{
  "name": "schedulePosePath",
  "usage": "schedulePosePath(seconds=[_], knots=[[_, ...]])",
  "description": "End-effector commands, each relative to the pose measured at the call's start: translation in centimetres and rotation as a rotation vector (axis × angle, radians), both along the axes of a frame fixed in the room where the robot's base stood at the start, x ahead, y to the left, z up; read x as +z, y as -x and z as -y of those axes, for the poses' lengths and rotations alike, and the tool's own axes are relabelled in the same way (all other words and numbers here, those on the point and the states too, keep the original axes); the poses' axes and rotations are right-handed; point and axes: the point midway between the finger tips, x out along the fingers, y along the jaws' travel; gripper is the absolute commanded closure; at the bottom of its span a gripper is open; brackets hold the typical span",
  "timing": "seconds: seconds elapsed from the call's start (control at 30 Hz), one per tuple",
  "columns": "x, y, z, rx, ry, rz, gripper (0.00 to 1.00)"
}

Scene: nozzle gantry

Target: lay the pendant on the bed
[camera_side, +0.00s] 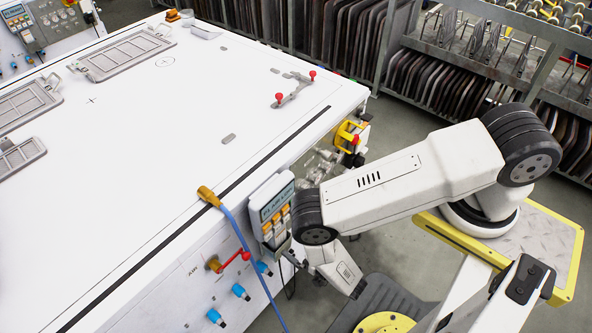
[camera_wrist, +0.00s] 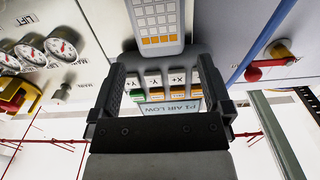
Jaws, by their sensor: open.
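The pendant (camera_side: 270,207), a pale box with a display and several orange and pale keys, is upright against the front side of the white bed (camera_side: 140,165), below its top edge. In the wrist view the pendant (camera_wrist: 158,18) appears upside down, with a display reading "P1 AIR LOW" and a row of axis keys. My gripper (camera_wrist: 168,78) is open, with one finger on each side of the key row. I cannot tell whether the fingers touch it. In the side view my gripper is mostly hidden behind my wrist.
A blue hose (camera_side: 238,228) with a brass end lies over the bed's edge beside the pendant. A red-handled valve (camera_side: 232,260) and blue fittings (camera_side: 240,291) stick out below. A red-knobbed clamp (camera_side: 295,88) stands on the bed; its middle is clear. Gauges (camera_wrist: 62,46) show in the wrist view.

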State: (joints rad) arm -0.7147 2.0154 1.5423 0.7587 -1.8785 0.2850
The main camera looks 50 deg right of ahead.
Motion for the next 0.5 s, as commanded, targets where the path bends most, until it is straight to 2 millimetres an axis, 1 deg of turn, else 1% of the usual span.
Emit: schedulePosePath(seconds=[0.3,0.5], knots=[[0.1,-2.8,0.1,-0.002,-0.001,0.003,0.00],[0.0,-4.3,0.1,-0.001,0.001,0.003,0.00]])
